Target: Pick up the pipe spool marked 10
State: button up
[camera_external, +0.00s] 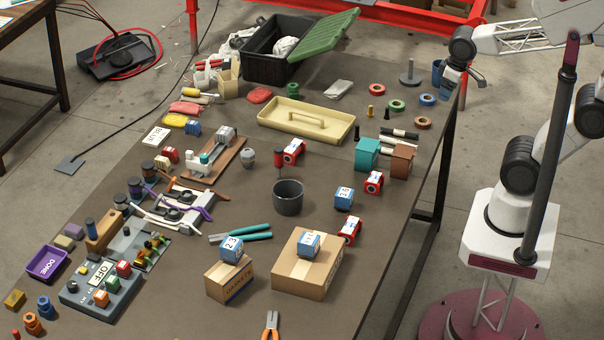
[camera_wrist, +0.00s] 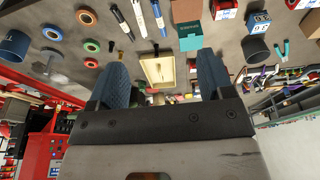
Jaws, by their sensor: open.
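Several red and blue pipe spools with white number labels are on the workbench. A blue one reading 25 (camera_external: 344,197) stands right of the dark grey cup. A blue one that seems to read 11 (camera_external: 309,244) is on the larger cardboard box, and one reading 23 (camera_external: 231,249) is on the smaller box. Red spools lie near the bench middle (camera_external: 293,151), right (camera_external: 373,182) and lower right (camera_external: 349,231); their numbers are too small to read. I cannot make out a 10. My gripper (camera_external: 463,80) is open and empty by the bench's far right edge; its blue fingers show in the wrist view (camera_wrist: 163,65).
A tan tray (camera_external: 276,124), a dark grey cup (camera_external: 288,205), a teal block (camera_external: 367,151), tape rolls and markers occupy the bench. Cardboard boxes (camera_external: 300,281) stand in front. A control box (camera_external: 103,295) and fixtures crowd the left. Bare bench shows at the lower right.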

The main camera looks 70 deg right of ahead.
dwell(0.3)
jog(key=w+a+f+m+g+y, duration=0.1)
jog(key=w+a+f+m+y, duration=0.15)
jog(key=w, duration=0.65)
jog(key=w+a+f+m+g+y, duration=0.1)
jog(key=w+f+m+y, duration=0.25)
jog(key=w, duration=0.55)
jog(key=w+a+f+m+g+y, duration=0.15)
jog(key=w+m, duration=0.25)
jog(key=w, duration=0.5)
jog(key=m+t+y, duration=0.2)
jog(key=m+y, duration=0.4)
jog(key=m, duration=0.3)
send_near(294, 144)
jog(key=shift+x, duration=1.1)
jog(key=shift+f, duration=0.1)
jog(key=shift+x, duration=1.25)
jog(key=shift+a, duration=0.15)
